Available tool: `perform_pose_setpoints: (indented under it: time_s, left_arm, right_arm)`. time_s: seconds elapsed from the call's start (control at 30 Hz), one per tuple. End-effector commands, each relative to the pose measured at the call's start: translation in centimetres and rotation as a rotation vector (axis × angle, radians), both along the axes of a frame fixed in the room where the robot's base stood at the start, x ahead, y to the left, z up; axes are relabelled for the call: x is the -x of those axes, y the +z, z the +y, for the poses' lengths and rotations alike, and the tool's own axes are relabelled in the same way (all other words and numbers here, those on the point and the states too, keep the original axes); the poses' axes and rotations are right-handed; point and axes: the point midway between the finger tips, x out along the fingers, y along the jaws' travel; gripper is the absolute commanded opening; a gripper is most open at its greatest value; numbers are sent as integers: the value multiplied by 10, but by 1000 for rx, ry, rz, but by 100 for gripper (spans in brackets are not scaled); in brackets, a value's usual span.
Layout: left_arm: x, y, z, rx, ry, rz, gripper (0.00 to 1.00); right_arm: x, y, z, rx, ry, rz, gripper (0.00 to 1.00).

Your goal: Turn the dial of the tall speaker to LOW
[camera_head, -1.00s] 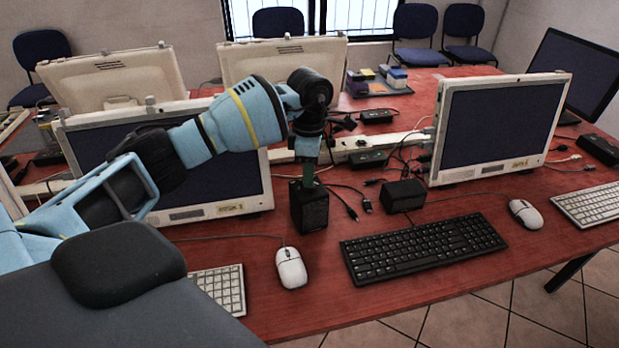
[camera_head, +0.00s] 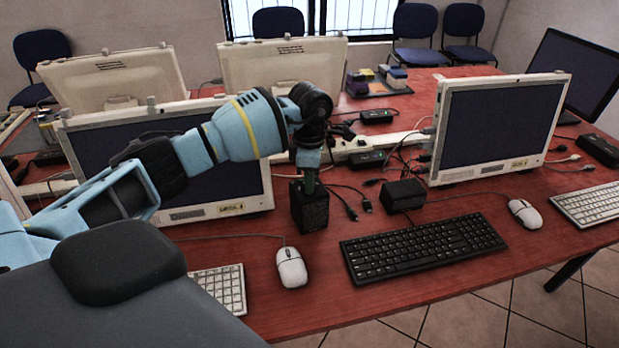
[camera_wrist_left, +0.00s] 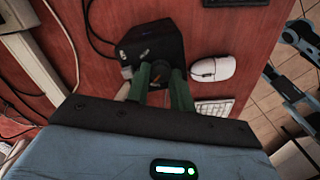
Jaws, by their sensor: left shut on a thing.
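The tall speaker (camera_head: 310,207) is a black upright box on the red desk, left of the black keyboard. My left gripper (camera_head: 309,184) points down onto its top. In the left wrist view, the green fingers (camera_wrist_left: 161,84) are shut on the dial (camera_wrist_left: 160,73) on top of the speaker (camera_wrist_left: 150,45).
A shorter black box (camera_head: 403,195) stands to the right, with loose cables (camera_head: 350,200) between. A white mouse (camera_head: 291,267) and a black keyboard (camera_head: 422,248) lie in front. A monitor (camera_head: 215,185) stands close behind my left arm.

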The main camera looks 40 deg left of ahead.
Motion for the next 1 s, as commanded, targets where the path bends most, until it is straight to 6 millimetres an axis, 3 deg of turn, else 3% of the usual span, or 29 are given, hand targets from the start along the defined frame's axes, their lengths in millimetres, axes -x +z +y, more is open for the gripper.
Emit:
perform_pose_setpoints:
  time_s: [0.4, 0.83, 0.87, 0.93, 1.0]
  left_arm:
    - [0, 4, 0, 1, 377, -2, 0]
    - [1, 0, 0, 1, 430, 1, 0]
    - [1, 0, 0, 1, 430, 1, 25]
    - [1, 0, 0, 1, 430, 1, 32]
    - [1, 0, 0, 0, 429, 0, 32]
  right_arm:
    - [-20, 29, -1, -1, -2, -56, 36]
    - [-9, 24, -3, 5, 2, -33, 36]
    - [-9, 24, -3, 5, 2, -33, 36]
    - [-10, 25, -3, 6, 3, -34, 36]
    - [-11, 26, -3, 6, 3, -37, 36]
